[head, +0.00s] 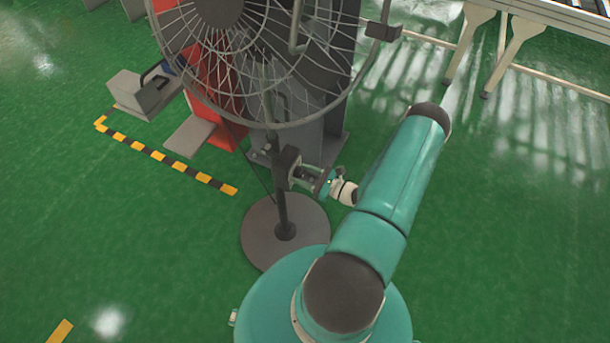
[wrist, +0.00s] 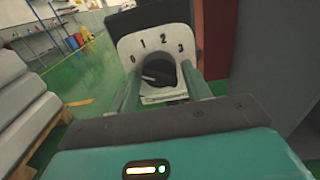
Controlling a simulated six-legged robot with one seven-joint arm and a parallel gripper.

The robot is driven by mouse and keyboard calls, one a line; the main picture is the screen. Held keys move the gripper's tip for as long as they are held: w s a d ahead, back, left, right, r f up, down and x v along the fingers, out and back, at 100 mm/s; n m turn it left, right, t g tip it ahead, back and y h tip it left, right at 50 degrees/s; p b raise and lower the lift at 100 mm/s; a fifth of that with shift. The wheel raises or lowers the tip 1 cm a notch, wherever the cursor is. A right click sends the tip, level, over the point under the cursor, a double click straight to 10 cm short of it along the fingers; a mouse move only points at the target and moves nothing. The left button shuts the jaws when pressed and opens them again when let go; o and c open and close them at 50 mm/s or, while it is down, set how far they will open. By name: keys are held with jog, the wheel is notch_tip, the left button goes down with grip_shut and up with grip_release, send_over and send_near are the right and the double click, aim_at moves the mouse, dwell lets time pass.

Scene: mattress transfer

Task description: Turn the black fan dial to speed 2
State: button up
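The black fan dial (wrist: 160,74) sits in the middle of a pale plate (wrist: 143,50) marked 0, 1, 2 and 3 in the wrist view. Which number the dial points to is hard to tell. My gripper (wrist: 161,80) has its two teal fingers spread wide, one on each side of the dial. I cannot tell if either finger touches it. In the head view, my gripper (head: 309,176) is at the dark control box (head: 286,165) on the fan's pole. The dial itself is hidden there.
The fan's wire cage (head: 270,122) is above the box, and its round base (head: 262,232) stands on the green floor. A red and grey machine (head: 217,125) stands behind. The floor to the right is clear up to a conveyor (head: 560,14).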

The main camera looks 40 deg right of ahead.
jog(key=c, duration=0.6)
